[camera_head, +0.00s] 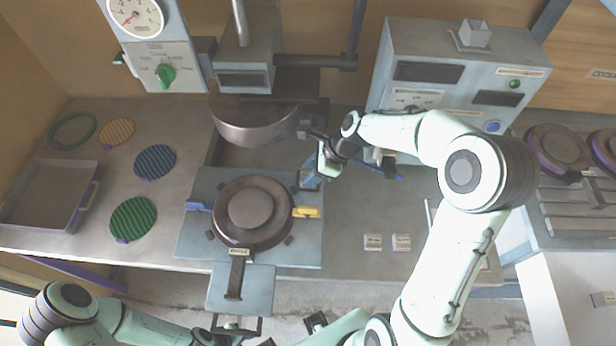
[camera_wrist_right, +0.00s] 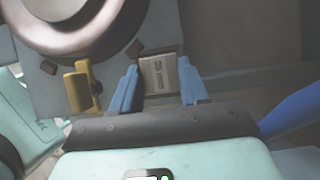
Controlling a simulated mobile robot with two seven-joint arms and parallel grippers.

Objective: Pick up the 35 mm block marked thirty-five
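A pale block with dark markings, which look like "35", shows in the right wrist view (camera_wrist_right: 158,76). It is between the two blue fingers of my right gripper (camera_wrist_right: 160,85), with hardly any gap on either side; I cannot tell whether they press on it. In the head view my right gripper (camera_head: 308,178) is low at the far right corner of the press plate (camera_head: 195,245) and largely hides the block. My left arm is at the bottom left of the head view; its gripper (camera_head: 240,328) is near the bottom edge, its finger state unclear.
Two small pale blocks (camera_head: 373,241) (camera_head: 401,242) lie on the bench to the right. A control box (camera_head: 455,75) stands behind; the press head (camera_head: 255,120) hangs close by.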

